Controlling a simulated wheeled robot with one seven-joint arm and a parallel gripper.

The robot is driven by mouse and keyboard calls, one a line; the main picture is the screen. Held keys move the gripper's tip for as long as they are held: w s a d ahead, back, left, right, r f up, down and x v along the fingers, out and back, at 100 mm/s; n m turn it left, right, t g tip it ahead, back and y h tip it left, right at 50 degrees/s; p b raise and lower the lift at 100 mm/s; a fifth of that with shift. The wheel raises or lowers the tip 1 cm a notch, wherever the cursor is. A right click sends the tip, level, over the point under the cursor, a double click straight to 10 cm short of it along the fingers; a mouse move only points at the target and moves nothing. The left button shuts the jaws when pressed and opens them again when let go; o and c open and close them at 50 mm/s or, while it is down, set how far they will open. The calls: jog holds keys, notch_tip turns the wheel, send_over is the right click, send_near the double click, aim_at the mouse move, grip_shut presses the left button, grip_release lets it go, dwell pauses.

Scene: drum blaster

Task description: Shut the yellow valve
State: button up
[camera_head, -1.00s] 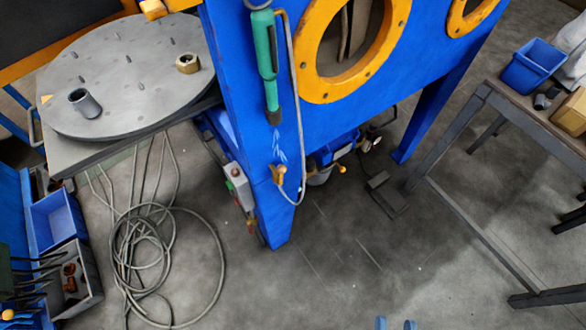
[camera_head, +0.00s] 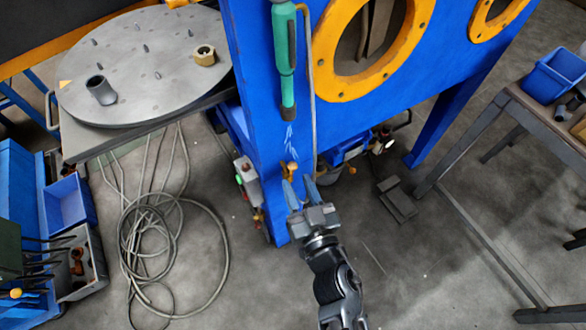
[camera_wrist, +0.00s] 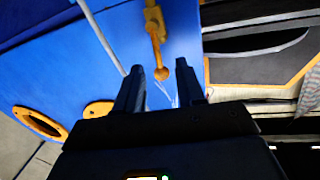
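The yellow valve (camera_head: 291,168) is on the front leg of the blue cabinet, at the lower end of a thin grey hose. In the head view my gripper partly covers it. In the wrist view the valve's yellow handle (camera_wrist: 156,42) ends in a round knob that appears between my fingertips, near their level. My gripper (camera_head: 298,180) reaches up from below; its two blue-grey fingers are apart. In the wrist view my gripper (camera_wrist: 159,70) is open and empty. I cannot tell whether a finger touches the handle.
A green-handled tool (camera_head: 285,55) hangs above the valve, beside the grey hose (camera_head: 313,100). A switch box (camera_head: 247,180) sits left of the leg. Coiled cables (camera_head: 160,240) lie on the floor at left. A table (camera_head: 480,140) stands at right. The floor between is mostly clear.

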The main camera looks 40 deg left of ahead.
aim_at(292, 171)
jog(key=shift+b+x, duration=0.45)
jog(key=shift+x, duration=1.95)
grip_shut()
